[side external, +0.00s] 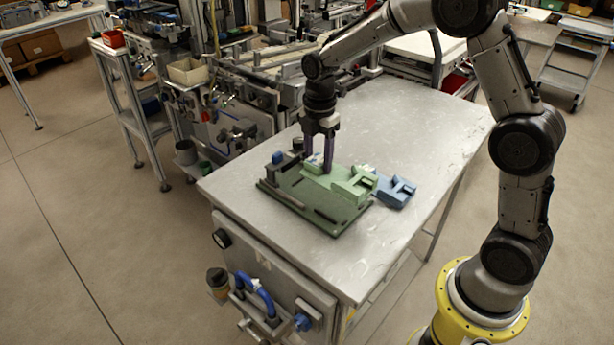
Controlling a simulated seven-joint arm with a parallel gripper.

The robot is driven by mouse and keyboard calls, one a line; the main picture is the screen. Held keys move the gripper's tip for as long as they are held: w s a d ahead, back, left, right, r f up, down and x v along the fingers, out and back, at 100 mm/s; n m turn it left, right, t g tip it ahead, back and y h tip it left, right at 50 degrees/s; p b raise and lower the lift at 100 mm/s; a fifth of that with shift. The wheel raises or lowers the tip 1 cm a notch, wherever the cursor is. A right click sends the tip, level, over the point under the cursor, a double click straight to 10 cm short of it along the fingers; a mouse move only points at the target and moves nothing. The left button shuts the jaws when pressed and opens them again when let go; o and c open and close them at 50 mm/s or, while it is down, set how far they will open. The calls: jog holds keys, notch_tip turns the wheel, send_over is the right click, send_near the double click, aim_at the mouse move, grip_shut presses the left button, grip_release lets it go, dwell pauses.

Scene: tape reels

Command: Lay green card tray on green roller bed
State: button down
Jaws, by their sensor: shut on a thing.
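The light green card tray (353,186) is at the right part of the dark green roller bed (287,196), which lies on the metal table. My gripper (318,164) points down over the back of the bed and is shut on the left end of the card tray. The fingers hide part of that end. The tray looks roughly level and very low over the bed; I cannot tell whether it touches it.
A blue piece (397,192) of similar shape lies on the table (425,135) just right of the bed. A small dark block with a blue part (279,158) stands at the bed's back left corner. The table is clear behind and to the right.

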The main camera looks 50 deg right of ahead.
send_over(306, 188)
notch_tip(306, 188, down, 5)
jog(key=shift+f, duration=1.5)
jog(key=shift+f, duration=0.15)
jog(key=shift+c, duration=1.3)
grip_release()
